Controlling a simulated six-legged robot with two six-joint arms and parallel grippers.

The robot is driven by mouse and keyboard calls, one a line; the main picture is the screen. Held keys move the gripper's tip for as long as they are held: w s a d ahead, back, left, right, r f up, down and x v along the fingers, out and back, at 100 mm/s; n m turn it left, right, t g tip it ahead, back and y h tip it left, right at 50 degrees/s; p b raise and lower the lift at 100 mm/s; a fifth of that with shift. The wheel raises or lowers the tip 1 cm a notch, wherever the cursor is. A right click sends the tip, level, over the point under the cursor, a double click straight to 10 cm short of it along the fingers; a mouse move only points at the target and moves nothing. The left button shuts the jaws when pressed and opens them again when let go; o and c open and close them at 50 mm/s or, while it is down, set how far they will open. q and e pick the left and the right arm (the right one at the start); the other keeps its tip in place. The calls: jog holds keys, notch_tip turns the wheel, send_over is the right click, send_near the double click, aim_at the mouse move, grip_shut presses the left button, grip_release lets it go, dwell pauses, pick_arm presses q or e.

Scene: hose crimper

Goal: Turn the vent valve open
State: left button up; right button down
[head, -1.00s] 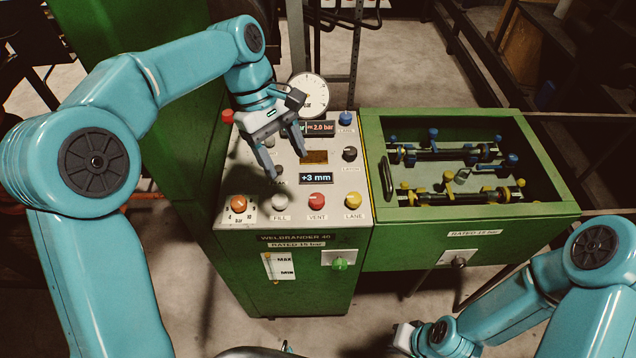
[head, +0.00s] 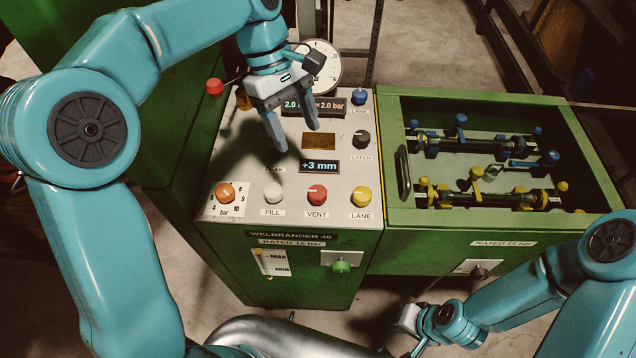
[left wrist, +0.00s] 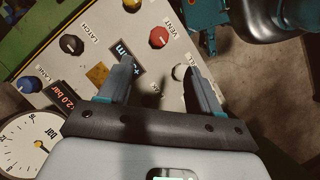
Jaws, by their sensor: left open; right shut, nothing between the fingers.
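The vent valve is a red knob (head: 317,194) above the label VENT on the front row of the sloped grey panel (head: 232,170). It also shows in the left wrist view as a red knob (left wrist: 158,37), beyond the fingertips. My left gripper (head: 297,138) is open and empty above the panel, up and left of the vent knob, with its fingers pointing down. It also shows in the left wrist view (left wrist: 160,65). My right gripper (head: 412,335) is low at the front, away from the panel, and partly hidden.
A white FILL knob (head: 272,194) and a yellow LANE knob (head: 361,196) flank the vent knob. An orange bar dial (head: 225,192) sits at the left. A round gauge (head: 326,75) stands behind. The green test bay (head: 395,215) holds hoses at the right.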

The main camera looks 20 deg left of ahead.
aim_at(317, 191)
pick_arm(q)
jog(key=x, duration=1.4)
jog(key=shift+f, duration=0.1)
jog(key=shift+s, duration=0.1)
jog(key=c, duration=0.9)
jog(key=shift+c, duration=0.7)
